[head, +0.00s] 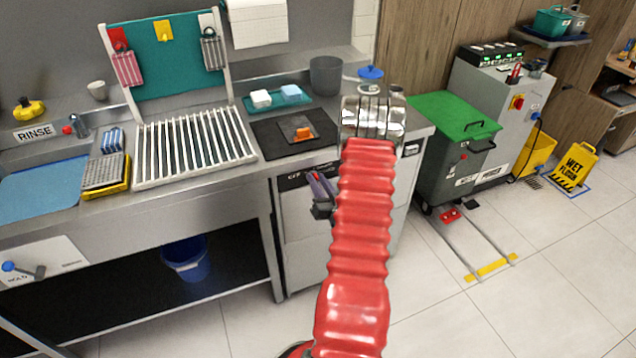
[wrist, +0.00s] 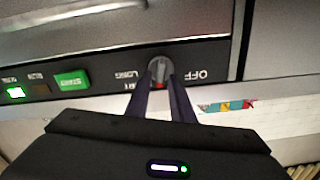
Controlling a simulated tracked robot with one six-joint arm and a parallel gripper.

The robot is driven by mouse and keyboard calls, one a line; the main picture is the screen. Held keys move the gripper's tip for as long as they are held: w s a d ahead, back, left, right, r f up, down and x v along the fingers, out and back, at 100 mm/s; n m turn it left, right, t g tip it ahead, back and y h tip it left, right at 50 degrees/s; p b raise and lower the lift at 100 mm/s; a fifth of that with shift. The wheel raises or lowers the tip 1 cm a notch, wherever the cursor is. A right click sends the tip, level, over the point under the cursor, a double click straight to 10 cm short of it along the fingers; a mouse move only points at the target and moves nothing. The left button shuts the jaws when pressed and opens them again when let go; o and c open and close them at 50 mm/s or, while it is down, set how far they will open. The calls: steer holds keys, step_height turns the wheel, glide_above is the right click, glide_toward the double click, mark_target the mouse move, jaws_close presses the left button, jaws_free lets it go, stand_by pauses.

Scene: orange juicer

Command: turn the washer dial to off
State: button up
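The washer dial (wrist: 160,69) is a small round grey knob on the dark control panel in the wrist view. A bit of red shows at its lower side between my fingers. An upside-down OFF label (wrist: 188,75) is right of it, and a LONG label (wrist: 122,74) is left of it. My gripper (wrist: 161,84) has its two dark fingers close on either side of the dial and looks shut on it. In the head view my gripper (head: 321,190) is at the front of the washer (head: 300,235), below the counter; the dial cannot be made out there.
On the panel are a green START button (wrist: 72,79) and a lit green light (wrist: 15,92). The steel counter (head: 225,182) overhangs the washer, with a black mat and orange item on top. A green-lidded bin (head: 455,130) stands to the right.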

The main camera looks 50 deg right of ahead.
jaws_close()
steer(key=shift+n, duration=0.4)
steer(key=n, duration=0.3)
steer(key=a+n, duration=0.1)
steer(key=n, duration=0.7)
steer(key=shift+w+a+f, duration=0.15)
steer(key=shift+w, duration=0.2)
stand_by(0.3)
steer(key=shift+o, duration=1)
jaws_free()
